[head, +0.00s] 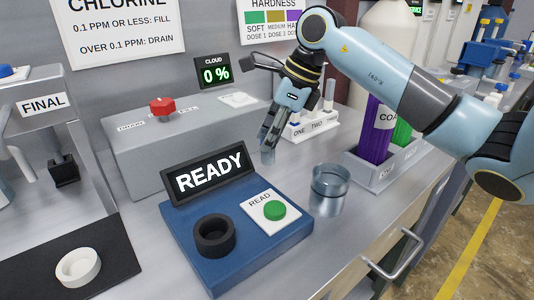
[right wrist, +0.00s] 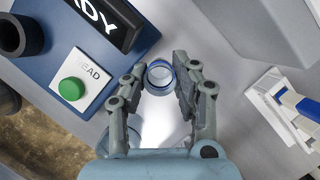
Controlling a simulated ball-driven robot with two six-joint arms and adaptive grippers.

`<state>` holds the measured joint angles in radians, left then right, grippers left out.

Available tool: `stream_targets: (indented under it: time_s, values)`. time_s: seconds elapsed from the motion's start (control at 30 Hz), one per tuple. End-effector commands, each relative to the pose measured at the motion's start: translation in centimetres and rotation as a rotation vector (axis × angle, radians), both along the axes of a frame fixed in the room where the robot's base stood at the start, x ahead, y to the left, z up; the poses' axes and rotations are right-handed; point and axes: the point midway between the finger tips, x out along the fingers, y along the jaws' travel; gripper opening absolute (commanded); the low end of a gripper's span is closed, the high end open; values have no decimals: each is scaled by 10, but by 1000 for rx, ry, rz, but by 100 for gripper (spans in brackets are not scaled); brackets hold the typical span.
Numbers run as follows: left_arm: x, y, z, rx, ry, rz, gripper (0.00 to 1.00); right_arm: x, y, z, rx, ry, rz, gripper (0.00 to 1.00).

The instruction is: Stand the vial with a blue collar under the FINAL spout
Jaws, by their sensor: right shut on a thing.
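My right gripper (head: 265,140) is shut on a small clear vial (head: 268,156) and holds it upright, apparently above the grey bench behind the blue reader. In the right wrist view, the vial's round top with a blue collar (right wrist: 160,75) sits between the two fingers of my right gripper (right wrist: 161,85). In the head view the fingers hide most of the vial. The FINAL sign (head: 42,104) is on a grey dispenser at the far left, with pale pipes below it. I cannot tell which pipe end is its spout. My left gripper is not in view.
The blue reader (head: 290,235) has a black round socket (head: 214,236) and a green button (head: 275,210). A glass beaker (head: 328,190) stands right of it. A white ring (head: 78,267) lies on a black mat at front left. A small rack (head: 310,128) stands behind the gripper.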

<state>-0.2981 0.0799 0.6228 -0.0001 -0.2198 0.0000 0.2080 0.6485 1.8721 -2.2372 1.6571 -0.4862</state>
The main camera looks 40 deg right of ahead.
Motion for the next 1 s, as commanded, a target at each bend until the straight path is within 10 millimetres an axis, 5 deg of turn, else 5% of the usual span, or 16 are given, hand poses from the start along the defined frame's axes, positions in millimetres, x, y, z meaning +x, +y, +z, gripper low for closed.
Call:
stream_targets:
  time_s: [0.43, 0.77, 0.8, 1.0]
  values:
    - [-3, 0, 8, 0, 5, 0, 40, 5, 3, -44, 0, 4, 0, 5]
    - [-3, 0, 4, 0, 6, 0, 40, 6, 3, -48, -1, 2, 1, 5]
    - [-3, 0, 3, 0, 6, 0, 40, 6, 3, -49, -1, 2, 1, 28]
    - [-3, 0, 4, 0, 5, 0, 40, 6, 3, -47, -1, 2, 1, 50]
